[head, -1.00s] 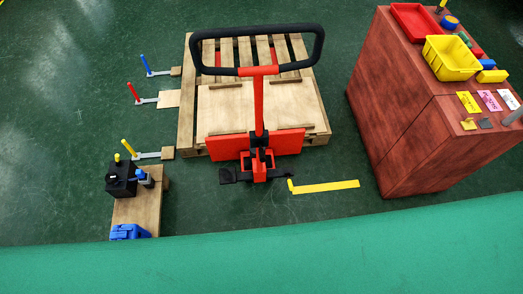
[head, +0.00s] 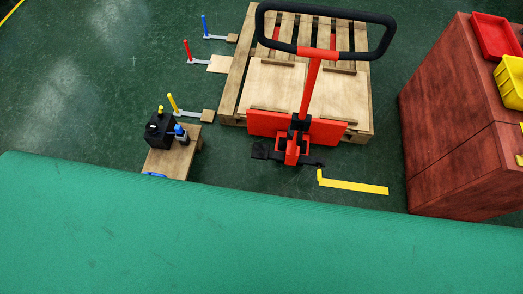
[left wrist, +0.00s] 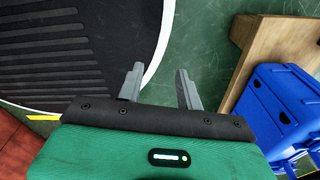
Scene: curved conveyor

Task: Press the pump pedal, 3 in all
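A red pallet jack (head: 313,90) with a black loop handle (head: 262,22) stands at the wooden pallet in the head view. A flat black pedal (head: 260,150) sticks out at the left of its base, close to the floor; I take it for the pump pedal. No gripper is near it in the head view. My left gripper (left wrist: 160,70) shows only in the left wrist view, with its fingers apart and nothing between them. My right gripper is in neither view.
The pallet (head: 240,85) lies behind the jack. A red-brown cabinet (head: 445,120) stands right. A small wooden stand (head: 165,163) with a black box (head: 160,130) is left. A yellow floor strip (head: 355,187) lies right of the jack. A broad green surface (head: 250,240) hides the foreground.

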